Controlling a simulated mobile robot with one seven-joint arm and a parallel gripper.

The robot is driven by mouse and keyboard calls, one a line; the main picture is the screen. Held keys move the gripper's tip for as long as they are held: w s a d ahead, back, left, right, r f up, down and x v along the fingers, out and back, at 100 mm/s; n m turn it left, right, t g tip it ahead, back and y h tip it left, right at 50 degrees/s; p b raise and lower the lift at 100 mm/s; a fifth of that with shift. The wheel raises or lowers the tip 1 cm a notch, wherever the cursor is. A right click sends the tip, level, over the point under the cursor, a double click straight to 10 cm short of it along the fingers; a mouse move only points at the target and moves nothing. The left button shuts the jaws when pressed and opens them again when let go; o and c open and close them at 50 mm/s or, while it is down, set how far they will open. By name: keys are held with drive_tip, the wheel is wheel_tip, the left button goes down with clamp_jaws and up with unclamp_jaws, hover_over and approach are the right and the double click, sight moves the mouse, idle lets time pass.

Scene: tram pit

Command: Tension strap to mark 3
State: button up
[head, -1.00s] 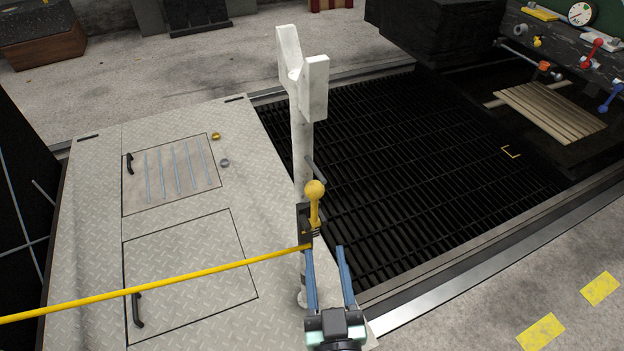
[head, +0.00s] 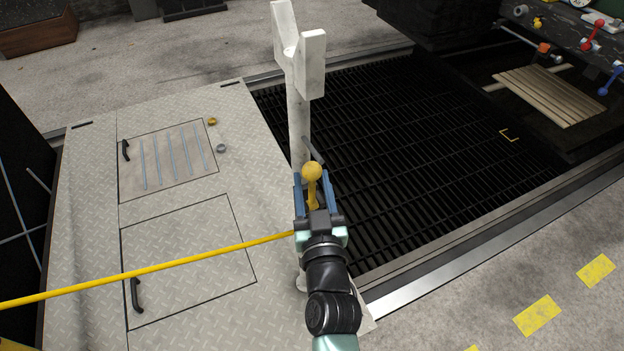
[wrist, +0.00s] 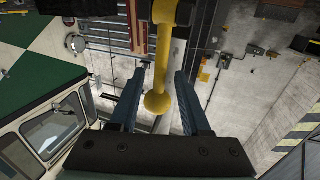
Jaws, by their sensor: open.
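The yellow strap (head: 190,260) runs taut-looking from the left edge of the head view to the white post (head: 300,125). A yellow ratchet lever with a ball knob (head: 312,172) sits on the post where the strap ends. My gripper (head: 314,190) is open, with its blue fingers on either side of the lever. In the wrist view the lever (wrist: 161,80) lies between the two fingers, its ball near the palm, with gaps visible on both sides. The ratchet body and the strap's end are hidden behind my gripper. No mark 3 is legible.
Dark grating (head: 400,150) lies right of the post. A tread-plate floor with two hatches (head: 190,255) is at left. A bench with colored handles (head: 570,30) and a wooden slatted board (head: 548,95) are at the upper right.

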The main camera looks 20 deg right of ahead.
drive_tip(key=shift+w+d, duration=0.15)
drive_tip(key=shift+w, duration=0.2)
clamp_jaws()
idle(1.3)
